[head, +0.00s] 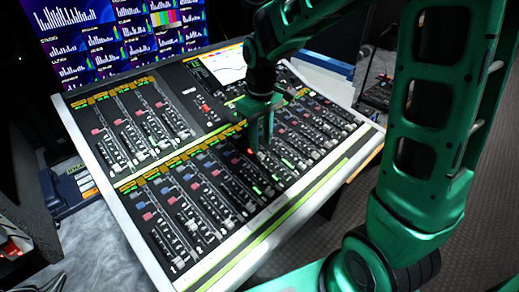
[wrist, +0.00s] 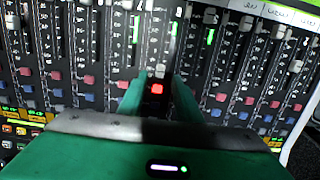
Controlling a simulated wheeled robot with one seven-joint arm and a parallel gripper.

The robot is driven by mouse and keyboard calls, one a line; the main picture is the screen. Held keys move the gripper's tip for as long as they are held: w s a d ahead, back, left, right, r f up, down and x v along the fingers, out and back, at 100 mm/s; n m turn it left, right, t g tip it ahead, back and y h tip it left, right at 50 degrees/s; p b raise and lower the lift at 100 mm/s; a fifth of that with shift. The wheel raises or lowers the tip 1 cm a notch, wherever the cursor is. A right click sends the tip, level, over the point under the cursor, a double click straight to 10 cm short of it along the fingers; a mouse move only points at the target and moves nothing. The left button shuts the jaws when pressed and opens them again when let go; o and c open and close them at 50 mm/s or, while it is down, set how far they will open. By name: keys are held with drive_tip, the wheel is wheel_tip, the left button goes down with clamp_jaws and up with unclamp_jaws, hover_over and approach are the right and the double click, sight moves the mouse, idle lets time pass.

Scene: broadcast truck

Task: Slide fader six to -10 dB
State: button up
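The mixing console (head: 240,262) fills the middle of the head view, with a long lower bank of fader strips (head: 185,222) and a shorter upper bank (head: 140,130). My gripper (head: 260,145) points down over the middle of the lower bank. A red-lit button (wrist: 157,89) shows in the gap. Fader slots and scale marks run beyond the fingertips. I cannot read the strip numbers, so fader six cannot be singled out. Fingertip contact is unclear.
Neighbouring strips with blue and red buttons (wrist: 90,80) lie close on both sides of the fingers. A wall of monitors (head: 110,40) stands behind the console. A lit screen (head: 222,65) sits at its upper middle. Dark floor (head: 465,250) lies to the right.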

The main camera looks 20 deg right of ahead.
sight(261, 154)
drive_tip(key=shift+f, duration=2.1)
clamp_jaws()
